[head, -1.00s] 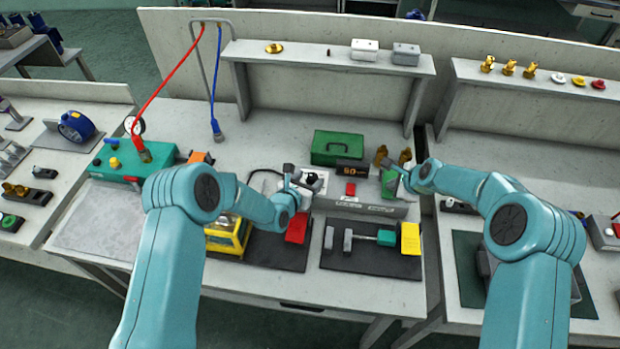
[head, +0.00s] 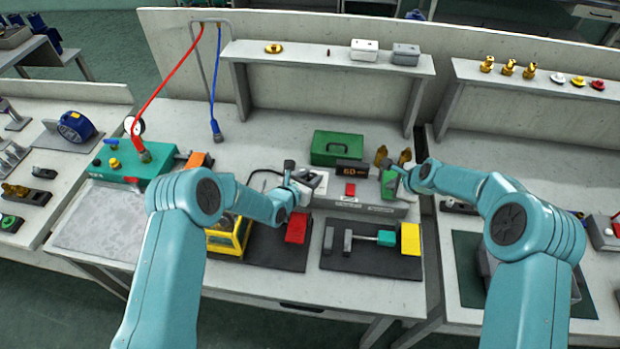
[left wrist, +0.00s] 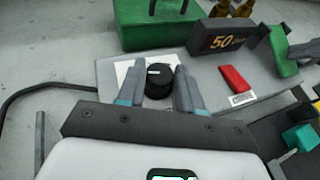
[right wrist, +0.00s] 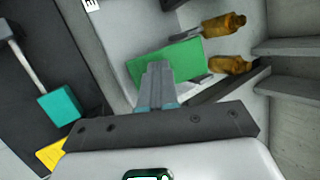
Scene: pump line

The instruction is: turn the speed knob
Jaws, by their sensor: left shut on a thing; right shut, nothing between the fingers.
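The speed knob (left wrist: 159,82) is a round black knob with a white mark, on a grey control box (left wrist: 110,75) with a white label beneath it. In the left wrist view my left gripper (left wrist: 160,85) has one finger on each side of the knob and is shut on it. In the head view my left gripper (head: 305,180) hides the knob. My right gripper (right wrist: 158,75) is shut and empty, at a green block (right wrist: 178,62).
A red button (left wrist: 234,78) sits on the box right of the knob. A green case (head: 338,148) stands behind it. A dark mat (head: 372,262) with a tool and a yellow block (head: 410,238) lies in front. Brass fittings (right wrist: 224,24) stand near my right gripper.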

